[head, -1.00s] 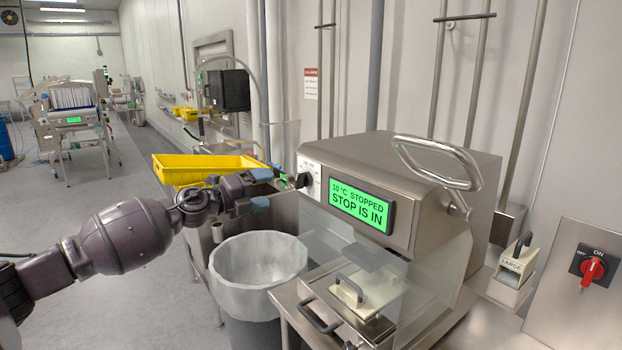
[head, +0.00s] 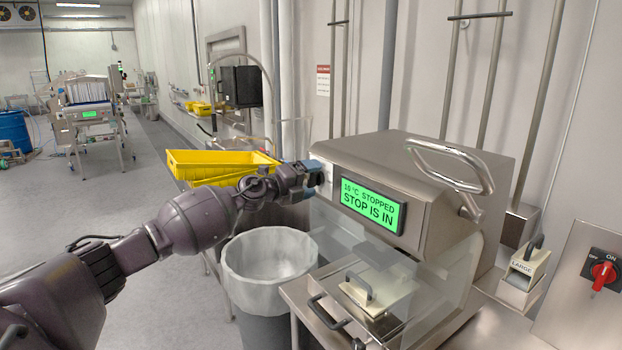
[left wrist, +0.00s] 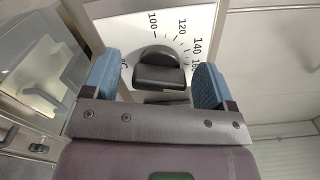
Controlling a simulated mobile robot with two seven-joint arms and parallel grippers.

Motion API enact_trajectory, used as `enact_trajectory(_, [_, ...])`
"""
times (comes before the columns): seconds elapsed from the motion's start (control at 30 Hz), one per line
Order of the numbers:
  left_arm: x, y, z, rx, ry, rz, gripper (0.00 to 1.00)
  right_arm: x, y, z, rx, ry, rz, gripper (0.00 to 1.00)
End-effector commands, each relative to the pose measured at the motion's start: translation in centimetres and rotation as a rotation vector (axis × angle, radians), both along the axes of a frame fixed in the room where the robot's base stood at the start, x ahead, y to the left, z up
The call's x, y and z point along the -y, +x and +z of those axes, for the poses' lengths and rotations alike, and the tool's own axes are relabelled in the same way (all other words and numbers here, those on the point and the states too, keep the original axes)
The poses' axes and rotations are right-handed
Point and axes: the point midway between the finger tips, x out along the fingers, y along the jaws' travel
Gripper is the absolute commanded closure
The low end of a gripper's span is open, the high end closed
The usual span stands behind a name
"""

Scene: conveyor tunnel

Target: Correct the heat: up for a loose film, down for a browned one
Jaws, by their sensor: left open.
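The sealing machine (head: 420,160) stands right of centre in the head view. Its green display (head: 371,203) reads "10 °C STOPPED STOP IS IN". The black heat knob (left wrist: 160,70) shows in the left wrist view on a white dial plate (left wrist: 190,18) marked 100, 120, 140 and more. My left gripper (head: 318,175) is at the dial on the machine's left end. In the left wrist view my left gripper (left wrist: 156,85) is open, one blue finger on each side of the knob, with gaps to it. No film shows clearly. My right gripper is out of view.
A bin with a white liner (head: 268,262) stands below my left arm. A yellow crate (head: 205,165) is behind it. A block marked LARGE (head: 527,259) and a red rotary switch (head: 603,271) are at the right. Grey floor lies open at the left.

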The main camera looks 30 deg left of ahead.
Motion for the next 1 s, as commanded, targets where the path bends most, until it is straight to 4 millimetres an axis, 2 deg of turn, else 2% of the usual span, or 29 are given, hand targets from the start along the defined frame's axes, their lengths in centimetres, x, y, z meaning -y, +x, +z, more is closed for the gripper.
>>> enact_trajectory(0.37, [0.2,0.4,0.0,0.0,0.0,0.0,0.21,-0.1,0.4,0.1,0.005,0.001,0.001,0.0])
enact_trajectory(0.7, [0.1,0.4,0.0,0.0,0.0,0.0,0.71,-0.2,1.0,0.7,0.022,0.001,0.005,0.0])
enact_trajectory(0.87, [0.1,0.4,0.0,0.011,0.027,0.0,0.71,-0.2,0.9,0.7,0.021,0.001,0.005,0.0])
enact_trajectory(1.0, [0.2,0.4,0.0,0.048,0.115,0.0,0.71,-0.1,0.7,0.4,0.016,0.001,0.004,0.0])
